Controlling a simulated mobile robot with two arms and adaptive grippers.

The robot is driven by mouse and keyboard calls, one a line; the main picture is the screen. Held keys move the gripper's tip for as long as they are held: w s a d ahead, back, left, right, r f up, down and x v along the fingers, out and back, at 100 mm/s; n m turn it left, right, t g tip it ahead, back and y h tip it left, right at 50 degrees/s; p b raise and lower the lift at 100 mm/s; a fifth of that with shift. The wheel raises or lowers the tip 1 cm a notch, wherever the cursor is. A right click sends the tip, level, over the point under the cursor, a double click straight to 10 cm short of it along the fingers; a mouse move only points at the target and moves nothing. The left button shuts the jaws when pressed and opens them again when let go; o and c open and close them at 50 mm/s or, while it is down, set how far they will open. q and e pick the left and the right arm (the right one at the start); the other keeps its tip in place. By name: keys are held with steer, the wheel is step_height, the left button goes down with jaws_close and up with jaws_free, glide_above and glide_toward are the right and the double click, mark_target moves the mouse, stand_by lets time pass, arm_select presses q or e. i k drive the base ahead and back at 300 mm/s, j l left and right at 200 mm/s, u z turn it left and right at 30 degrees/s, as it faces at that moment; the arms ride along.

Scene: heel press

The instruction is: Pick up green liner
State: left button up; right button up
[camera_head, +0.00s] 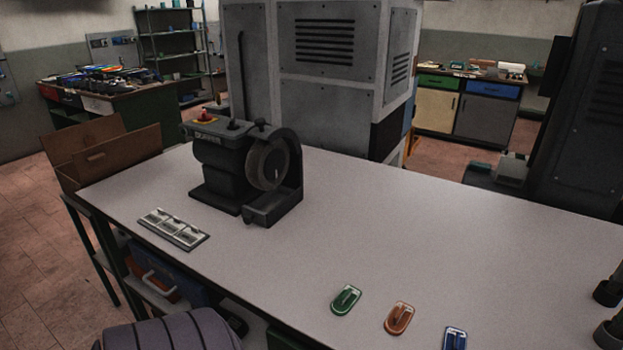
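The green liner (346,300) lies flat near the front edge of the light grey table (420,235). It is a small rounded pad with a pale mark in its middle. To its right lie a similar orange liner (399,318) and a blue liner (455,339), the blue one partly cut off by the bottom of the picture. Neither of my grippers can be made out in this view. Nothing is touching the green liner.
A dark bench grinder (235,165) stands at the table's back left, with a grey slotted plate (174,229) before it. An open cardboard box (105,155) is at the left. Dark round-ended objects (608,292) stand at the right edge. The table's middle is clear.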

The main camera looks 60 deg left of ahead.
mark_target(348, 298)
steer(key=k+j+u, duration=0.1)
steer(key=u, duration=1.25)
steer(key=z, duration=2.1)
steer(key=u, duration=2.1)
steer(key=l, duration=0.25)
